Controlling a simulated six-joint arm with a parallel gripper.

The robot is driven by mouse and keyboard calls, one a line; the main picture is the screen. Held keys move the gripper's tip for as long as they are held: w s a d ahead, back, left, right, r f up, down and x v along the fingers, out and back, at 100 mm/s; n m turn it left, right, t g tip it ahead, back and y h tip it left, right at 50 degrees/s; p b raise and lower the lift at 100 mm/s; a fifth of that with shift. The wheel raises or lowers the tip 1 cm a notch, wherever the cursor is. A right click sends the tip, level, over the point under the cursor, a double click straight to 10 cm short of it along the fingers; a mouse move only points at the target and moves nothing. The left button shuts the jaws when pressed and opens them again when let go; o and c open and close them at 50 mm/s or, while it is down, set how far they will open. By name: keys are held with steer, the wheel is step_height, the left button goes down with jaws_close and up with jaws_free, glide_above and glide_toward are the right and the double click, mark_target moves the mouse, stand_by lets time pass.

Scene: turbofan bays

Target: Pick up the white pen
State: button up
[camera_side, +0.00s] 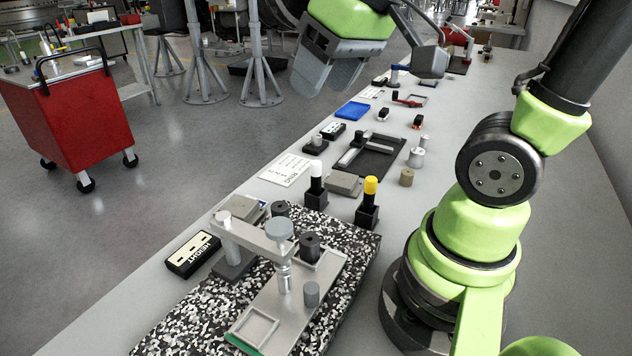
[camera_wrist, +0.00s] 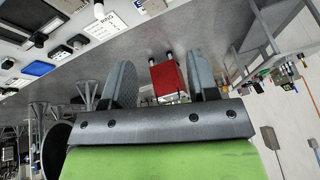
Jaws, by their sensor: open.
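The white pen (camera_side: 316,184) stands upright in a small black holder (camera_side: 316,199) at the far edge of the speckled slab in the side view. A white upright piece at the top of the wrist view may be the same pen, but I cannot tell for sure. My gripper (camera_side: 328,72) is open and empty, high above the floor side of the bench and well apart from the pen. In the wrist view its two grey fingers (camera_wrist: 160,70) are spread, with only floor and a distant red cart between them.
A yellow-topped pen (camera_side: 369,187) stands in a similar holder to the right. A metal stand (camera_side: 279,245) rises from the speckled slab (camera_side: 185,317) in front. A grey block (camera_side: 344,183) and a printed card (camera_side: 286,169) lie nearby. The red cart (camera_side: 75,120) is off the bench.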

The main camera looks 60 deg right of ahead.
steer(key=w+d+f+n+g, duration=0.3)
steer(key=w+d+f+g, duration=0.1)
steer(key=w+d+f, duration=0.4)
steer(key=n+g, duration=0.1)
glide_above(316, 174)
steer(key=d, duration=0.1)
steer(key=shift+h, duration=0.3)
step_height(316, 174, down, 7)
steer(key=shift+d+r, duration=0.1)
steer(key=shift+r, duration=0.05)
step_height(316, 174, down, 4)
steer(key=shift+f, duration=0.25)
steer(key=f, duration=0.5)
steer(key=shift+w+f, duration=0.2)
steer(key=shift+f, duration=0.1)
jaws_close()
